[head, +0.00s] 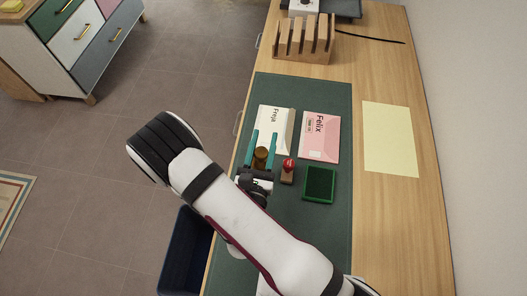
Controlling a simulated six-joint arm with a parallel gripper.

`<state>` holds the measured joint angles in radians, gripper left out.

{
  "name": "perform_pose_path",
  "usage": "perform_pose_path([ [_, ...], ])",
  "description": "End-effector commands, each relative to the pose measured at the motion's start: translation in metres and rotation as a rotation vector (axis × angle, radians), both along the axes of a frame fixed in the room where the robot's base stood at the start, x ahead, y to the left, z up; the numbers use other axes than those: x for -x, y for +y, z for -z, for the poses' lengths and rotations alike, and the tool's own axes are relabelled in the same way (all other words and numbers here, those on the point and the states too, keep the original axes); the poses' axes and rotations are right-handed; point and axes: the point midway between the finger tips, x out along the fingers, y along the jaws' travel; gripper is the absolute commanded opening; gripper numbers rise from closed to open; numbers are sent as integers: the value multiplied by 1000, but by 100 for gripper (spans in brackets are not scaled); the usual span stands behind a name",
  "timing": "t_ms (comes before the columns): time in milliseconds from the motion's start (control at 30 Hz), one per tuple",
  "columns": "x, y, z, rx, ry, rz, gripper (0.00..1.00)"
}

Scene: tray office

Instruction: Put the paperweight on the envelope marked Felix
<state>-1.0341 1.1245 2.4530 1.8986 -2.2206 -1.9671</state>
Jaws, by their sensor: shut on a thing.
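The paperweight appears to be the short brown-gold cylinder (261,154) between the teal fingers of my gripper (265,135), which is shut on it. It shows at the lower left edge of the white envelope marked Freja (276,122); I cannot tell how high it is held. The pink envelope marked Felix (321,144) lies flat to the right of my gripper, its visible top bare. My gripper covers part of the Freja envelope's lower left.
A red-knobbed stamp (288,166) stands just right of my gripper, below the envelopes. A green ink pad (319,184) lies below Felix. A yellow sheet (390,139) lies to the right. A wooden rack (304,42) stands at the back. The dark green mat (332,90) has bare room above the envelopes.

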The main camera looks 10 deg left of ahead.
Motion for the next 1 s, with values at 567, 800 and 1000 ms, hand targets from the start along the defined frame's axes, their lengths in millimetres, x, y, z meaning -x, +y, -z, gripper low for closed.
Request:
perform_pose_path([
  [567,-79,-100,-13,-10,14,221,0],
  [800,-111,-181,-13,-1,1,346,0],
  [1000,-113,-191,21,3,2,359,0],
])
